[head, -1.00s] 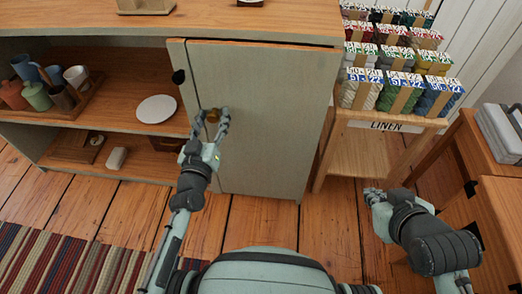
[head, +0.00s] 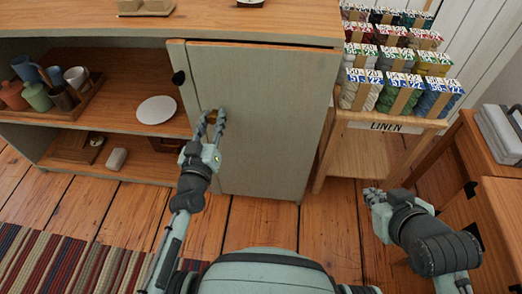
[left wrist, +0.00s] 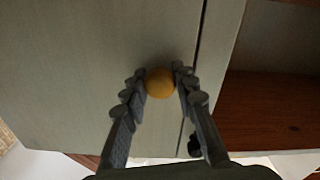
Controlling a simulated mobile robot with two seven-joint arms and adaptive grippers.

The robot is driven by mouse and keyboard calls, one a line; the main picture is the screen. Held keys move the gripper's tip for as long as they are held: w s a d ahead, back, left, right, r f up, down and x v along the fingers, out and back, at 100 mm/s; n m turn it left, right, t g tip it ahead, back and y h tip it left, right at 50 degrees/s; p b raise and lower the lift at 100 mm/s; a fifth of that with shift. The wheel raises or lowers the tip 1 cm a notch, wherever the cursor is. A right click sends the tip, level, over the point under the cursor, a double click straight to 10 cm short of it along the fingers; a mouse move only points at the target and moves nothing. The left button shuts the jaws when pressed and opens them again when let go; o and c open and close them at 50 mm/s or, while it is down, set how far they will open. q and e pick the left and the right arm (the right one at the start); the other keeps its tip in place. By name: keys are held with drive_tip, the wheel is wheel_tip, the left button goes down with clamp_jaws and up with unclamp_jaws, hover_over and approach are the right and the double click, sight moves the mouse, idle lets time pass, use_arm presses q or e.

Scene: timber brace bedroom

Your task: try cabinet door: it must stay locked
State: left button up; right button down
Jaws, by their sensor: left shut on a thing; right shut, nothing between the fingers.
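The cabinet door (head: 270,120) is a grey-green panel at the right of a wooden-topped cabinet. It looks closed in its frame, and a thin dark seam runs along its edge in the left wrist view. A round yellow knob (left wrist: 160,83) sits on the door. My left gripper (head: 211,120) is shut on the knob, one finger at each side in the left wrist view. A small black round fitting (head: 178,77) is on the strip left of the door. My right gripper (head: 373,196) is shut and empty, low at the right, away from the cabinet.
Open shelves at the left hold several cups (head: 35,88) and a white plate (head: 156,109). A wooden stand marked LINEN (head: 390,126) holds bundles right of the cabinet. A striped rug (head: 70,260) lies at lower left. Bare floor lies before the door.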

use_arm(q)
drive_tip(key=shift+s, duration=0.55)
drive_tip(key=shift+w+a+p, duration=0.1)
drive_tip(key=shift+w+p, duration=0.2)
drive_tip(key=shift+w, duration=0.5)
idle(1.3)
drive_tip(key=o, duration=1.1)
drive_tip(key=s, duration=1.2)
drive_tip(key=shift+a, duration=0.15)
